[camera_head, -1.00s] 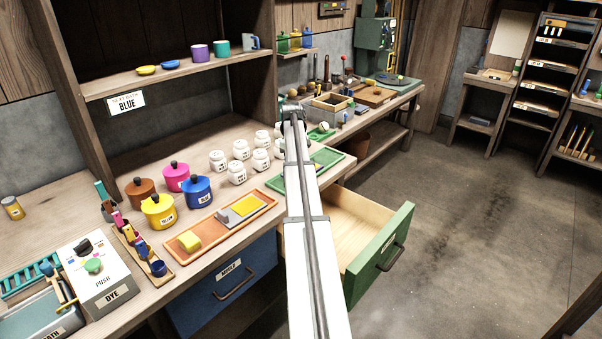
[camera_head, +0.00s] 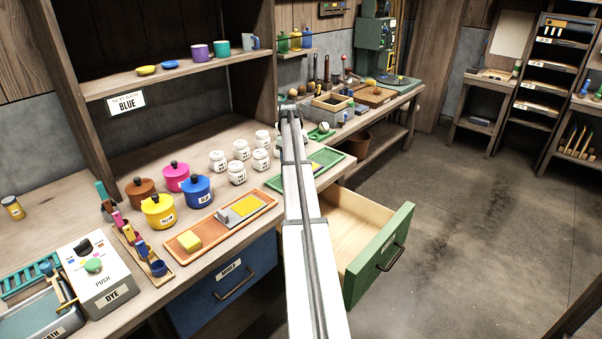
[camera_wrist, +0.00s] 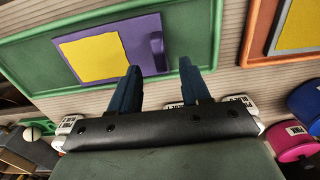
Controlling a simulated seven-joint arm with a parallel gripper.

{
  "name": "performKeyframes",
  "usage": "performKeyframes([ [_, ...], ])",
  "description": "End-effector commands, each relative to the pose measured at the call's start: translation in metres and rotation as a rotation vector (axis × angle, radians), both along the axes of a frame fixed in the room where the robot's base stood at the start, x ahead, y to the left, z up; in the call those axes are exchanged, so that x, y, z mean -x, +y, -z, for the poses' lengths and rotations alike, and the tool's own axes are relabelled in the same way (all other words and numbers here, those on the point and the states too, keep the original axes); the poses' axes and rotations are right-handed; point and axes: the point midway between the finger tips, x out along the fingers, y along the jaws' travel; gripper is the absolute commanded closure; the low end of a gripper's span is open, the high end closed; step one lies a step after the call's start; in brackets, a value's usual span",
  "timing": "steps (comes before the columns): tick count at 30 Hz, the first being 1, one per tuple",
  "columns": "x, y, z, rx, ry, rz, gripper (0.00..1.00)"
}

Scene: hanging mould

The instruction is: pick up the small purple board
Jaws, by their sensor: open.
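The small purple board (camera_wrist: 147,29) lies in the green tray (camera_wrist: 32,63) in the wrist view. It carries a yellow square (camera_wrist: 98,57) and has a raised purple grip (camera_wrist: 157,52) at its right end. My gripper (camera_wrist: 160,68) is open and empty, its two dark blue fingers apart. The fingertips appear just below the raised grip in the picture; their height above it cannot be judged.
An orange tray (camera_head: 188,252) with a yellow block (camera_head: 188,240) and a grey-and-yellow board lies left of my arm. White jars (camera_head: 237,172) and coloured pots (camera_head: 197,190) stand behind. An open drawer (camera_head: 377,260) juts out at right.

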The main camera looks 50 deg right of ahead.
Motion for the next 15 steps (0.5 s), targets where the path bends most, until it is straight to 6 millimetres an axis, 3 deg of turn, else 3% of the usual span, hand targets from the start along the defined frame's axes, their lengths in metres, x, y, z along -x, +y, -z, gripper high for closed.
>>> performKeyframes([
  [8, 0.001, 0.0, 0.017, -0.001, 0.001, 0.0, 0.53],
  [15, 0.003, 0.0, 0.048, -0.001, 0.001, 0.0, 0.53],
])
